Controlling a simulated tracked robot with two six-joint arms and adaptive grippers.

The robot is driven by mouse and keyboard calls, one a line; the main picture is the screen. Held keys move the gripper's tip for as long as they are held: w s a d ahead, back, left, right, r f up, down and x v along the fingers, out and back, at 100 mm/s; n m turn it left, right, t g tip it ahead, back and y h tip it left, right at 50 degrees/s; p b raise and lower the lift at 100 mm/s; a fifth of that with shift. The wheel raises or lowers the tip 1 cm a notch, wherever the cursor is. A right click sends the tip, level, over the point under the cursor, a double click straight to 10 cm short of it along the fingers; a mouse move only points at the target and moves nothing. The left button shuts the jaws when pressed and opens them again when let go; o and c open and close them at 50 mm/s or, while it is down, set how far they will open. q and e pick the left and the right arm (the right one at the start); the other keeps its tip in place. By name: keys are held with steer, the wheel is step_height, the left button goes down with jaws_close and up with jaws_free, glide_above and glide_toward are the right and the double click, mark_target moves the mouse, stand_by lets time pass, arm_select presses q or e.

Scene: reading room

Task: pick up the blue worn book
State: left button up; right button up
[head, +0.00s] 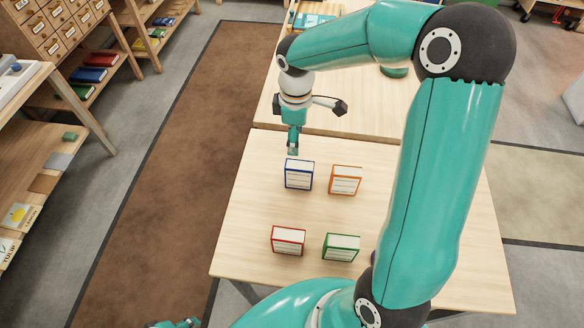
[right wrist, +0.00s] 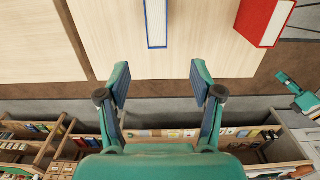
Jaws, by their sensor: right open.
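The blue book (head: 299,175) stands upright on the near light wood table (head: 255,215), at the back left of several books. Wear on it is too small to make out. My right gripper (head: 293,148) is just beyond the book in the head view. In the right wrist view the right gripper (right wrist: 160,82) is open and empty, and the blue book (right wrist: 156,22) lies ahead, centred between the fingers and apart from them. A teal part at the bottom edge of the head view seems to be my left gripper (head: 178,323); its fingers are not clear.
An orange book (head: 345,180) stands right of the blue one. A red book (head: 288,240) and a green book (head: 341,247) stand nearer. A second table (head: 262,105) adjoins behind. The near table's left side is clear. Shelves (head: 95,65) stand at the left.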

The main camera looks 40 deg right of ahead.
glide_above(300, 165)
steer(key=a, duration=0.1)
steer(key=f, duration=0.7)
steer(key=shift+w+f, duration=0.2)
steer(key=shift+w, duration=0.1)
steer(key=shift+f+b, duration=0.65)
steer(key=shift+f, duration=0.25)
steer(key=shift+s+f+b, duration=0.1)
steer(key=shift+f+b, duration=0.25)
steer(key=shift+f, duration=0.3)
steer(key=f+b, duration=0.2)
steer(key=f, duration=0.1)
steer(key=d+f+b, duration=0.1)
steer(key=f, duration=0.1)
steer(key=shift+s, duration=0.1)
jaws_close()
